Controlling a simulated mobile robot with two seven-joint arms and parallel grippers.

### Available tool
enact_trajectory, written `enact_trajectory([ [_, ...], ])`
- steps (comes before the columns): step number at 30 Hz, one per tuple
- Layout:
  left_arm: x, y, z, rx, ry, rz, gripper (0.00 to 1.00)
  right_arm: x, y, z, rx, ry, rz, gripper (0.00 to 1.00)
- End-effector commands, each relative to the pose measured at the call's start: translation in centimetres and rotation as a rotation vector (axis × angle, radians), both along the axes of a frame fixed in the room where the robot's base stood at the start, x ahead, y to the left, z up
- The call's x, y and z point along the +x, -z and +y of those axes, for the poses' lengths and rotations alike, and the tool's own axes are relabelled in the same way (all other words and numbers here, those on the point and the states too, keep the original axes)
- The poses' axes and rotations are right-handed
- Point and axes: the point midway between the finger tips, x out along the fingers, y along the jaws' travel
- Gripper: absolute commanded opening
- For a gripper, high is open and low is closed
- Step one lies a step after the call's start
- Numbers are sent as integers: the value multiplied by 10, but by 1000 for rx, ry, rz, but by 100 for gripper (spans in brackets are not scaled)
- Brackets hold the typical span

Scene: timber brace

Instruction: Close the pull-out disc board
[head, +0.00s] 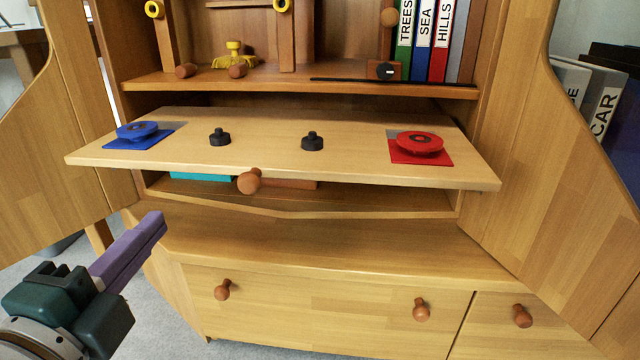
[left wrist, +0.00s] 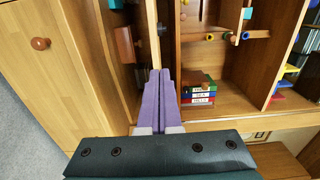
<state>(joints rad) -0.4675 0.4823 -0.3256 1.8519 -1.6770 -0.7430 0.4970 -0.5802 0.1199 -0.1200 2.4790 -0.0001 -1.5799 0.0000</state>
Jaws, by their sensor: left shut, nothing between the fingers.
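The pull-out disc board (head: 270,150) is a light wooden shelf that sticks out of the cabinet in the head view. A blue disc (head: 137,130) on a blue square is at its left, and a red disc (head: 420,143) on a red square is at its right. Two black knobs stand between them. A round wooden knob (head: 249,181) is on its front edge. My left gripper (head: 160,222) has purple fingers, shut and empty, below and left of the board, apart from it. In the left wrist view its fingers (left wrist: 160,85) lie together. My right gripper is not in view.
Open cabinet doors flank the board at left (head: 45,160) and right (head: 560,170). Below are drawers with knobs (head: 421,309). A shelf above holds books (head: 422,45) and a yellow toy (head: 235,57). Teal and orange items lie under the board.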

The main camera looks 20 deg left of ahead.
Motion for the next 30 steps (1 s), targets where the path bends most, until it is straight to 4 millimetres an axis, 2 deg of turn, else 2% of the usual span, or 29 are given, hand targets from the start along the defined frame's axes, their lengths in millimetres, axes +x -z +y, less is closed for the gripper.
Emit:
enact_trajectory([
  [1,1,8,-1,6,7,-1,0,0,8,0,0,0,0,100],
  [7,16,6,2,12,11,-3,0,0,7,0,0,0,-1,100],
  [21,108,6,25,11,9,-3,0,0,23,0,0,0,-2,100],
  [25,125,6,29,11,10,-2,0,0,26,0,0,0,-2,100],
  [30,135,6,31,10,10,0,0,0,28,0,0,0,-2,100],
])
